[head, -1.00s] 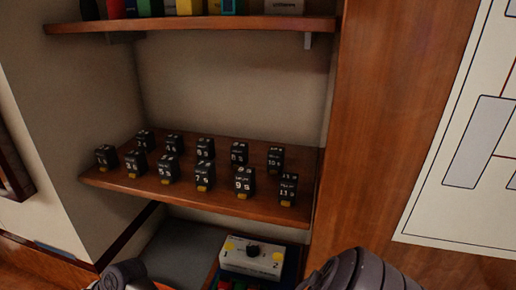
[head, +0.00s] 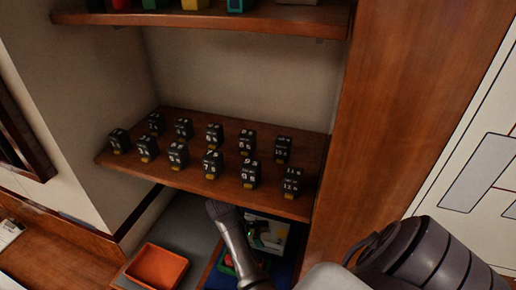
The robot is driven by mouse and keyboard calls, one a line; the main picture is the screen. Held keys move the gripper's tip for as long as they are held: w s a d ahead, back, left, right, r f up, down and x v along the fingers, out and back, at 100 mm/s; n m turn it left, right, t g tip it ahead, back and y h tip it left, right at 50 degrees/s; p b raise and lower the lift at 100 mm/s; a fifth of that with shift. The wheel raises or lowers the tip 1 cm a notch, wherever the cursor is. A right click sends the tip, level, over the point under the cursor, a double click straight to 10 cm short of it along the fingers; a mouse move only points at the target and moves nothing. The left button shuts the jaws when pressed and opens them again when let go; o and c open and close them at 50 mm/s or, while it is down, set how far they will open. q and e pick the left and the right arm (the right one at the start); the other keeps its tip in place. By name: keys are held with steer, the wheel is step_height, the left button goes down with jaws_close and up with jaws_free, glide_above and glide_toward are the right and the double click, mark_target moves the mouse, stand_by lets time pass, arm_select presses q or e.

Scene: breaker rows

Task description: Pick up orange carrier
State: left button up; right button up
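The orange carrier (head: 157,267) is a shallow, open orange tray at the lower left, below the shelf of black blocks. It looks empty and sits on a grey surface. A dark, slim part of my own arm (head: 237,245) rises at the lower middle, right of the carrier and apart from it in the picture. Larger grey arm links of mine (head: 425,262) fill the lower right. I cannot make out fingertips of either gripper.
A wooden shelf (head: 130,163) holds two rows of numbered black breakers (head: 212,163) above the carrier. A white-topped device (head: 268,232) stands in a blue area, partly hidden by my arm. A wooden side panel (head: 370,120) bounds the right.

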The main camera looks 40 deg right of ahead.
steer(key=x, duration=0.4)
steer(key=shift+s+f, duration=0.3)
steer(key=c, duration=1.3)
steer(key=shift+w, duration=0.1)
